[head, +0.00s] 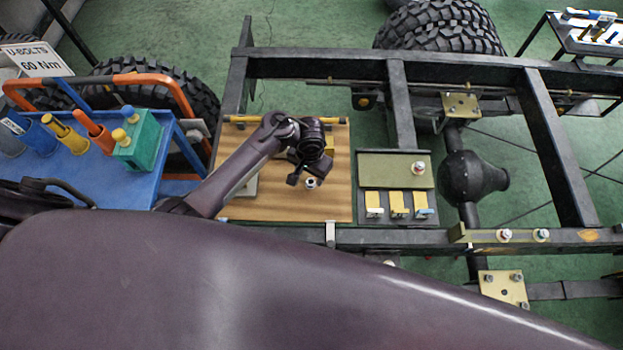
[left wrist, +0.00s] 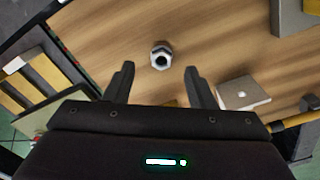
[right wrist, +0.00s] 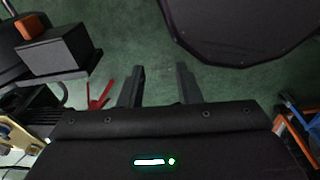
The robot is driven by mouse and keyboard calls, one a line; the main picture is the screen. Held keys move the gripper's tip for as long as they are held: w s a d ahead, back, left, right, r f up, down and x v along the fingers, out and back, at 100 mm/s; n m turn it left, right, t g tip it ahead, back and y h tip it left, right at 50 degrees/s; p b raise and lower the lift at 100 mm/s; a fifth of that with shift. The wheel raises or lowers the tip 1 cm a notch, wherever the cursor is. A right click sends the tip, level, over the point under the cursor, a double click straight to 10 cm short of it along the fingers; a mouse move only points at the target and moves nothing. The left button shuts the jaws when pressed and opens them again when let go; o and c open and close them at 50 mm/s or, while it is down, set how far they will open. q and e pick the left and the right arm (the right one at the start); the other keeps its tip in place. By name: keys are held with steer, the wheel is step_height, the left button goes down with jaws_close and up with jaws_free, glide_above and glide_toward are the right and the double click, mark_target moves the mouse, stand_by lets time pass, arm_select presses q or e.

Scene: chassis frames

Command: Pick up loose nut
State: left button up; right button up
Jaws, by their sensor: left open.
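The loose nut (head: 312,183) is a small silvery hex nut with a dark hole, lying on the wooden board (head: 285,205). In the left wrist view the nut (left wrist: 161,55) sits just beyond the fingertips, roughly centred between them. My left gripper (head: 308,175) is over the board close to the nut; its fingers (left wrist: 158,70) are apart with nothing between them. My right gripper (right wrist: 160,70) shows only in its own wrist view, with fingers apart and empty above the green floor.
A small light square plate (left wrist: 243,93) lies on the board right of the fingers in the left wrist view. A tray with yellow blocks (head: 397,205) stands right of the board. Black chassis rails (head: 450,68) surround the area. A blue cart with tools (head: 85,175) is at left.

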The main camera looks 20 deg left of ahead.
mark_target(309, 187)
arm_select(q)
step_height(309, 187, down, 4)
steer(key=shift+w+a+f, duration=0.1)
steer(key=shift+a, duration=0.05)
steer(key=shift+f, duration=0.5)
steer(key=c, duration=1)
arm_select(e)
steer(key=shift+s+f, duration=0.1)
steer(key=shift+f, duration=0.2)
arm_select(q)
steer(key=shift+o, duration=0.2)
